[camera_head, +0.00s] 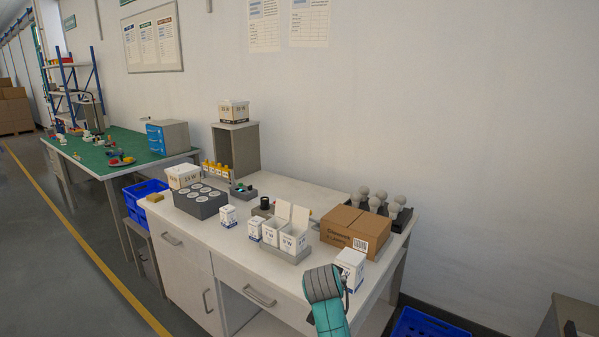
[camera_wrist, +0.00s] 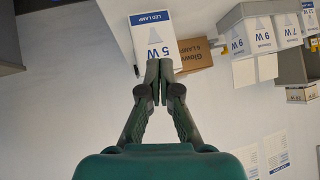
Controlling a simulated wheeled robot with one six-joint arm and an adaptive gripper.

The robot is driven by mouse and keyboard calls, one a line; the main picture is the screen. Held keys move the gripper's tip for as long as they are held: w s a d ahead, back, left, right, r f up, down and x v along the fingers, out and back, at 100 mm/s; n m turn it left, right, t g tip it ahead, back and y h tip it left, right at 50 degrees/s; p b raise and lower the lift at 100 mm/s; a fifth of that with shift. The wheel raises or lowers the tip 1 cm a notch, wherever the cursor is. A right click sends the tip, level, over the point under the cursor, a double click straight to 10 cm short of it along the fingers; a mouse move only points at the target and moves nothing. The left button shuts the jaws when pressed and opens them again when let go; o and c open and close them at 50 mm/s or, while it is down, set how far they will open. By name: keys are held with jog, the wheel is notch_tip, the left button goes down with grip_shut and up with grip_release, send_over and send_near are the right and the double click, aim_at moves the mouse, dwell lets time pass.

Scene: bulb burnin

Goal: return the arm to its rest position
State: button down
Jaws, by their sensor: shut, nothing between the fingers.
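My gripper (camera_wrist: 158,72) is shut and empty, its two fingertips together in the wrist view. Just past the tips is a white LED lamp box marked 5 W (camera_wrist: 152,36); I cannot tell whether they touch it. In the head view my teal and grey arm reaches up from the bottom edge towards the front right of the white workbench (camera_head: 178,221). The same small lamp box (camera_head: 350,268) stands upright there beside my wrist. My fingers are mostly hidden behind the wrist in the head view.
A brown carton (camera_head: 345,232) stands just behind the lamp box, with a dark tray of bulbs (camera_head: 400,219) behind it. Open white lamp boxes (camera_head: 291,238) stand in a grey holder to the left. A blue crate (camera_head: 428,324) is on the floor at the lower right.

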jog(key=s+d+f+n+t+y, duration=0.1)
jog(key=s+d+f+n, duration=0.1)
jog(key=s+f, duration=0.85)
jog(key=s+d+f+n+t+y, duration=0.1)
jog(key=s+d+f+n, duration=0.15)
jog(key=s+f, duration=0.8)
jog(key=s+d+f, duration=0.2)
jog(key=s, duration=1.1)
jog(key=s+d+r+n+t+y, duration=0.1)
jog(key=s+r, duration=0.1)
jog(key=s, duration=0.8)
jog(key=s+r+t, duration=0.1)
jog(key=s+r, duration=0.2)
jog(key=s, duration=0.6)
jog(key=s+d+r+t, duration=0.1)
jog(key=s+r, duration=1.1)
jog(key=s, duration=0.1)
jog(key=shift+s+r+n, duration=0.15)
jog(key=shift+r+n, duration=0.2)
jog(key=shift+n, duration=0.1)
